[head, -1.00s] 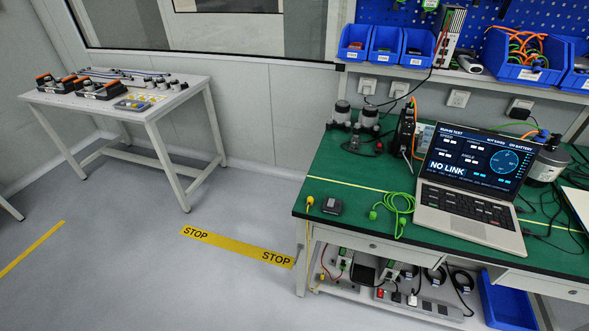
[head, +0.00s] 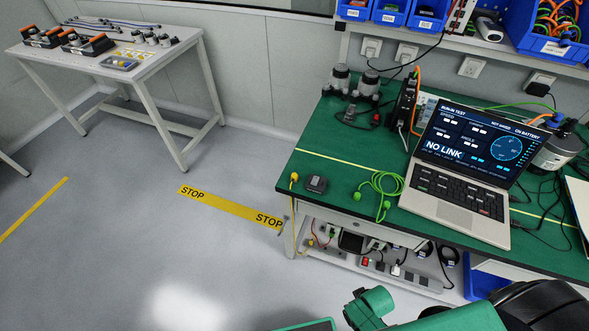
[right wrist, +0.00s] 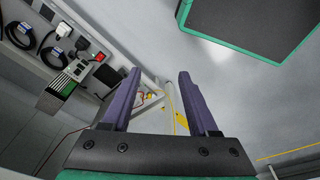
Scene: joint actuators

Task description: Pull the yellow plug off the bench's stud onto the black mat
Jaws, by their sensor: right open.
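The yellow plug (head: 294,178) stands at the left front corner of the green bench (head: 330,157) in the head view, and a yellow cable hangs from it over the edge. The stud under it is too small to make out. A small dark block (head: 316,184) lies just right of the plug; I cannot tell whether a black mat is there. My right gripper (right wrist: 160,74) is open and empty in the right wrist view, pointing towards a white bench leg and a thin yellow cable (right wrist: 174,122). My left gripper is not in view.
A green cable (head: 382,184) and an open laptop (head: 450,205) lie right of the plug. The lower shelf holds power strips and cables (head: 380,265). A white side table (head: 150,80) stands at the back left. The floor left of the bench is clear.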

